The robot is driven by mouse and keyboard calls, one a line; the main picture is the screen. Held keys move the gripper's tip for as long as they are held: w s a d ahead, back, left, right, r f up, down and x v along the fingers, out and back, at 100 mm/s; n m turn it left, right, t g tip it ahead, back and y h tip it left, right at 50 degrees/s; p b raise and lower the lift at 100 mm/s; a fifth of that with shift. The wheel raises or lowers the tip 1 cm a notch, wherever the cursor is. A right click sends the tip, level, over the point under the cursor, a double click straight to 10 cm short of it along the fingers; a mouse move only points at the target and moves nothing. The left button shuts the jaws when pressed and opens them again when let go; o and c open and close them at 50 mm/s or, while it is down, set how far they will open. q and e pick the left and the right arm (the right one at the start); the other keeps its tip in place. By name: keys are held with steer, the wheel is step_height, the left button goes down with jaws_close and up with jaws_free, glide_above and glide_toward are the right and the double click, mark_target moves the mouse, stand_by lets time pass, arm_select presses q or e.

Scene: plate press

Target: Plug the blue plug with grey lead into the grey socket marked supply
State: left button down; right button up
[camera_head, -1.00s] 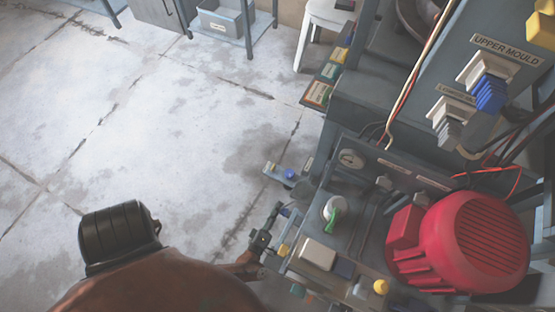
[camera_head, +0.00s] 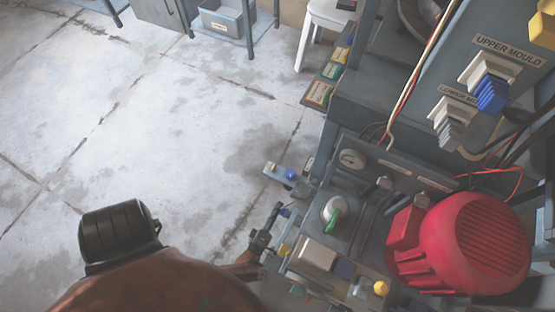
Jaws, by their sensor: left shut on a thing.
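My left gripper (camera_head: 274,224) is low in the head view, at the left edge of the machine's lower deck. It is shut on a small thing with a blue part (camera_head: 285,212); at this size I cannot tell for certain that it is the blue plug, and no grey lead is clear. A small grey bracket (camera_head: 275,170) with a blue spot (camera_head: 289,174) juts out just above the gripper, apart from it. I cannot read any socket marked supply. A larger blue ribbed plug (camera_head: 491,94) sits in the socket marked upper mould (camera_head: 482,68). My right gripper is not in view.
A grey ribbed plug (camera_head: 449,130) sits in the lower mould socket. Cables hang at the right. The floor (camera_head: 150,120) at left is clear.

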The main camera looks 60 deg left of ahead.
arm_select(q)
steer(key=shift+w+d+f+b, duration=0.2)
steer(key=shift+w+d+b, duration=0.1)
steer(key=shift+d, duration=0.25)
